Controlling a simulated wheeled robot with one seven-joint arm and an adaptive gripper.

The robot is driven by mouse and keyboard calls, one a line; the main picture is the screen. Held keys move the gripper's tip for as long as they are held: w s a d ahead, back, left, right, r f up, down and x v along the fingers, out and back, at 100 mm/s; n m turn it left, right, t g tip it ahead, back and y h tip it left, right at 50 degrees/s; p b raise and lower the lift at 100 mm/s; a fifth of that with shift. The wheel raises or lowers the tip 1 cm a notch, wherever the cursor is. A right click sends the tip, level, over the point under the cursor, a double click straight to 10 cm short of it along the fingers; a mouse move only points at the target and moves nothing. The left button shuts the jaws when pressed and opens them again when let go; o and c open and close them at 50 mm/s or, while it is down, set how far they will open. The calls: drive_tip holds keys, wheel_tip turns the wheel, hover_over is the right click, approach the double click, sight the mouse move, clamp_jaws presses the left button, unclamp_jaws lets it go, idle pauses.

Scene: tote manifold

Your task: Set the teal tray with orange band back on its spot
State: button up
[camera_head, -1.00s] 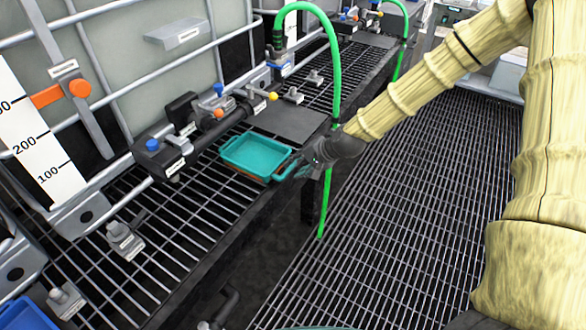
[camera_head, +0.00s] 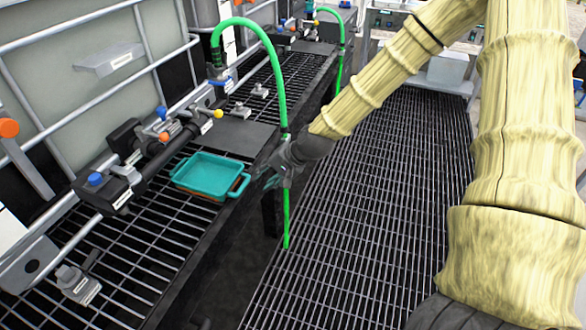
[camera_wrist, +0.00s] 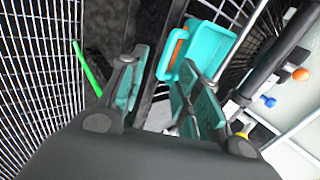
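The teal tray (camera_head: 208,174) sits on the grating shelf, near its front edge, beside a dark flat plate (camera_head: 237,136). Its orange band shows along the lower side facing my gripper. My gripper (camera_head: 270,174) is just to the right of the tray, over the shelf's edge, with a small gap between them. In the wrist view the two fingers of my gripper (camera_wrist: 158,68) are spread apart with nothing between them. The tray (camera_wrist: 207,45) shows beyond the right finger, which hides part of it.
A black pipe manifold (camera_head: 160,150) with blue, orange and yellow knobs runs behind the tray. A green hose (camera_head: 270,60) arches over the shelf and hangs down close behind my gripper. A labelled grey block (camera_head: 78,284) stands at the near left. The floor grating (camera_head: 350,230) at right is clear.

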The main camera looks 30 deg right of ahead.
drive_tip(key=s+a+f+n+g+h, duration=0.2)
drive_tip(key=s+a+f, duration=0.1)
drive_tip(key=s+f, duration=0.75)
drive_tip(key=s+a+f+n+g+h, duration=0.1)
drive_tip(key=s+f+n, duration=0.3)
drive_tip(key=s+f, duration=0.4)
drive_tip(key=s+a+f+n+g+h, duration=0.1)
drive_tip(key=s+a+f+n+g, duration=0.1)
drive_tip(key=s+f, duration=0.7)
drive_tip(key=s+n+g, duration=0.1)
drive_tip(key=s, duration=0.7)
drive_tip(key=shift+s+a+f+n+h, duration=0.2)
drive_tip(key=shift+s+n+h, duration=0.1)
drive_tip(key=shift+n+h, duration=0.1)
